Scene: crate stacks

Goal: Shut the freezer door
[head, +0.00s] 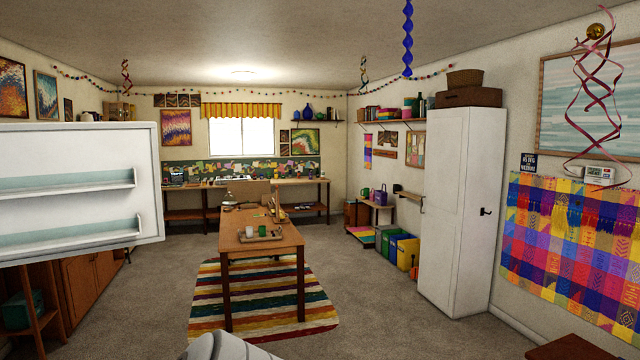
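A white door panel (75,160) stands open at the left edge of the head view. Its inner side faces me and carries two door shelves with pale teal backs. It looks like the freezer door. Its left side runs out of the picture, so the freezer body and the hinge are hidden. No gripper is in view. A rounded light grey part at the bottom edge looks like one of my arm links, with no fingers showing.
A wooden table (262,240) with a tray stands ahead on a striped rug (310,318). A tall white cabinet (462,200) is on the right. Wooden cabinets (95,275) stand below and behind the door. Grey carpet (375,310) is clear right of the table.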

